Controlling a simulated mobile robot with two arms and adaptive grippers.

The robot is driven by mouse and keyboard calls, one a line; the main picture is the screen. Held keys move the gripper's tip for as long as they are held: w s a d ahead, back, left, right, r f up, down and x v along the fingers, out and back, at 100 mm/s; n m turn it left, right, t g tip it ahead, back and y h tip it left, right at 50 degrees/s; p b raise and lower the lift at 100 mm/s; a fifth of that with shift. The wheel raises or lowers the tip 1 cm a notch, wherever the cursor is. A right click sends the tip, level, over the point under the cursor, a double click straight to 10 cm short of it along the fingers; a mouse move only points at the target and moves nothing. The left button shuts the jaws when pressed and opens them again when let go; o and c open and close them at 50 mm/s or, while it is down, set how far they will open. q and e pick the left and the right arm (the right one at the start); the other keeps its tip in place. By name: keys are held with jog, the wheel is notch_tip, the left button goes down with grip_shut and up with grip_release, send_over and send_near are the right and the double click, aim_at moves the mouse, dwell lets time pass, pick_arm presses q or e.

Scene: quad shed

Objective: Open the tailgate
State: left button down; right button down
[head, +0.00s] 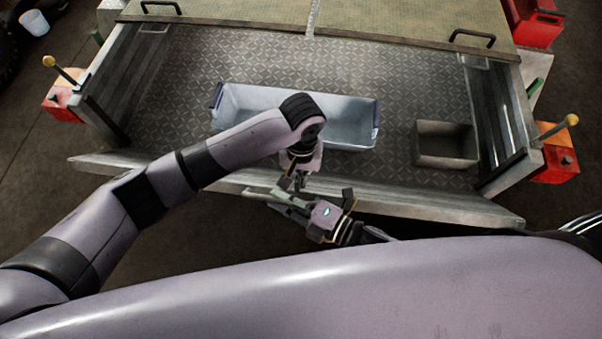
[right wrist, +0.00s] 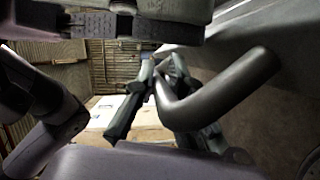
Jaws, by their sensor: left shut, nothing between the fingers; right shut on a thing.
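The metal tailgate (head: 430,207) runs across the near end of the trailer bed in the head view. Its top edge leans out toward me, away from the side wall ends. A dark bent handle bar (right wrist: 225,88) shows large in the right wrist view. My right gripper (head: 283,201) is at the middle of the tailgate's edge; its fingers (right wrist: 158,92) are shut on the handle. My left gripper (head: 295,183) is shut and empty, just above the tailgate's edge and close to the right gripper. My arms hide part of the tailgate's middle.
A pale blue bin (head: 235,100) and a small grey box (head: 445,148) stand on the bed. Levers with yellow knobs (head: 48,61) (head: 572,120) and red boxes (head: 553,170) flank the bed. Bare floor (head: 40,190) lies at the left.

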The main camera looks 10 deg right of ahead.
pick_arm(q)
jog(key=shift+s+a+f, duration=0.15)
jog(key=shift+s+f, duration=0.1)
jog(key=shift+s, duration=0.05)
pick_arm(e)
jog(key=shift+w+r, duration=0.3)
jog(key=shift+r, duration=0.2)
jog(key=c, duration=1.9)
grip_release()
jog(key=shift+d, duration=0.15)
